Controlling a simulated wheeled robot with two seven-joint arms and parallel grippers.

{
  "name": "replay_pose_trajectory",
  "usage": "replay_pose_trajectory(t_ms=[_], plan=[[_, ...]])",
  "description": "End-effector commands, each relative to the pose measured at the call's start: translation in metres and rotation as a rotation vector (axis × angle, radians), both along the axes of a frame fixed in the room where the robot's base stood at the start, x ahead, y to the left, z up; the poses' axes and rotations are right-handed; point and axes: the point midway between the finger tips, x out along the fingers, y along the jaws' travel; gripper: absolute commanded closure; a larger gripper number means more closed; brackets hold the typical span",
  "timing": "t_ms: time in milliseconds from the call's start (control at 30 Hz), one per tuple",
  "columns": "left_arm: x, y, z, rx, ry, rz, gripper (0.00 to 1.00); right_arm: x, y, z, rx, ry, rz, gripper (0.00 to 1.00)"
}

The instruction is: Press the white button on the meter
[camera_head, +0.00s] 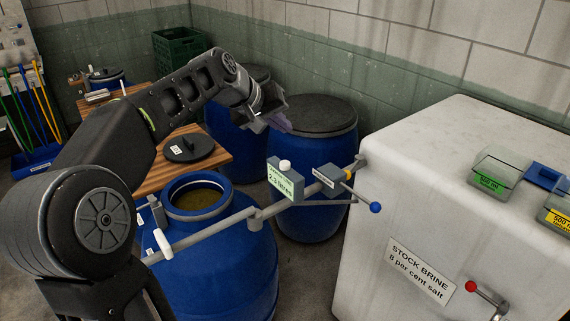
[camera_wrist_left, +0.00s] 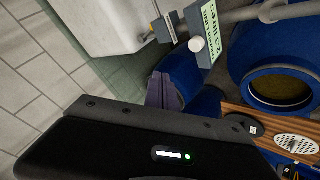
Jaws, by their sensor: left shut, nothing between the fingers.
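The meter (camera_head: 286,182) is a grey box with a pale green display reading about 2.3 litres, fixed on a grey pipe. Its round white button (camera_head: 285,164) sits on top. In the left wrist view the meter (camera_wrist_left: 211,20) and the white button (camera_wrist_left: 197,44) show at the upper right. My left gripper (camera_head: 281,121) is shut and empty, in the air above the button in the head picture and apart from it. Its purplish fingers also show in the left wrist view (camera_wrist_left: 165,93). My right gripper is not in view.
The grey pipe (camera_head: 220,228) runs over an open blue drum (camera_head: 225,270) and carries a blue-knobbed lever (camera_head: 375,207). A lidded blue drum (camera_head: 318,180) stands behind. A large white tank (camera_head: 385,240) stands at the right. A wooden table (camera_head: 150,180) is at the left.

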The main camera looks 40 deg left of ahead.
Motion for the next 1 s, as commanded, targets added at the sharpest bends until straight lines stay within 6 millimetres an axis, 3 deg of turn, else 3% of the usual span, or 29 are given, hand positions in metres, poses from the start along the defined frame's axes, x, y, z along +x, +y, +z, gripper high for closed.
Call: replay_pose_trajectory(t_ms=[100, 433, 1000], plan=[[0.0, 0.0, -0.022, -0.001, 0.001, 0.001, 1.0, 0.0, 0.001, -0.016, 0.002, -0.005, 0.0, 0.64], [0.0, 0.0, -0.061, 0.0, 0.001, -0.001, 1.0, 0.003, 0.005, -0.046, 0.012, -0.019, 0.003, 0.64], [0.0, 0.0, -0.07, 0.001, 0.001, 0.001, 1.0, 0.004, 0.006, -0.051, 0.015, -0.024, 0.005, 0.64]])
